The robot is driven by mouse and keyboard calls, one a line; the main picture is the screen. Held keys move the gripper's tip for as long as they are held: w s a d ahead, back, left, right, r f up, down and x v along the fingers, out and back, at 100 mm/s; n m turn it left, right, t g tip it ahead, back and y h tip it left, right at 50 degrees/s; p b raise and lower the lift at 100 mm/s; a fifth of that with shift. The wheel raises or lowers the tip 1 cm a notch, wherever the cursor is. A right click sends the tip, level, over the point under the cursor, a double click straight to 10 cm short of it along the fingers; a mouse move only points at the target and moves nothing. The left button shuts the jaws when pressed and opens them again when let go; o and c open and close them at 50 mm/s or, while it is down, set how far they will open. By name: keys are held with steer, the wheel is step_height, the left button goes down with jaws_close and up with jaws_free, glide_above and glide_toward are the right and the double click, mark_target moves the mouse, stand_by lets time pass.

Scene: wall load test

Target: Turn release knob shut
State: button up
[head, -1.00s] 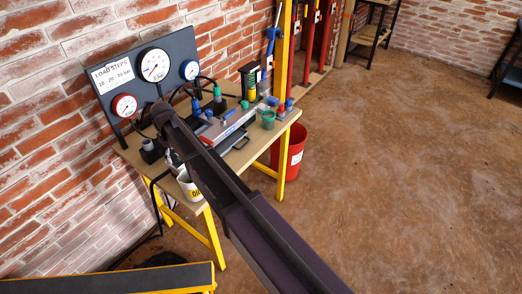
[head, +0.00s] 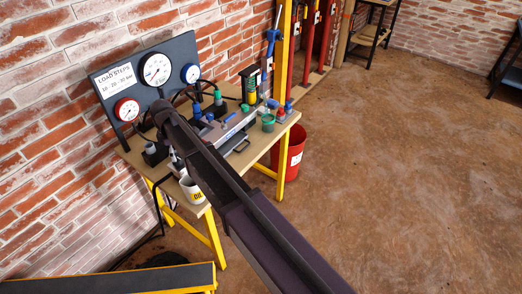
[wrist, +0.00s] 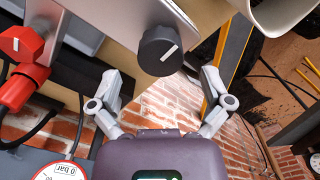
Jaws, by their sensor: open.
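The release knob (wrist: 160,50), as I take it, is a dark round knob with a white pointer line. It sits on the edge of a silver block (wrist: 125,15) in the upper middle of the wrist view. The pointer line runs diagonally, up to the right in the picture. My gripper (wrist: 164,80) is open, its two grey fingers spread left and right below the knob in the picture. Nothing is between the fingertips, and I see no contact with the knob. In the head view my arm hides the knob and most of the gripper.
The bench (head: 258,143) carries a gauge board (head: 105,84), a white mug (head: 191,190) and several fittings. The mug (wrist: 285,15) is near the right finger. A red fitting (wrist: 22,44) with a hose is left of the knob. A brick wall stands behind the bench.

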mark_target(177, 157)
steer(key=shift+r+p, duration=5)
steer(key=shift+r, duration=0.35)
steer(key=s+d+f+m+b, duration=0.2)
steer(key=d+m, duration=0.2)
steer(key=d, duration=0.6)
steer(key=s+d+f+m+b, duration=0.2)
steer(key=s+d+m, duration=0.1)
steer(key=d, duration=0.7)
steer(key=s+d+f+m+b, duration=0.2)
steer(key=d+m, duration=0.3)
steer(key=d, duration=0.6)
steer(key=shift+s+f+b, duration=0.3)
steer(key=shift+f+b, duration=0.05)
steer(key=shift+d, duration=0.2)
steer(key=s+d+m, duration=0.6)
steer(key=s+d, duration=0.3)
steer(key=d, duration=0.3)
steer(key=shift+s+m, duration=0.15)
steer(key=shift+m, duration=0.15)
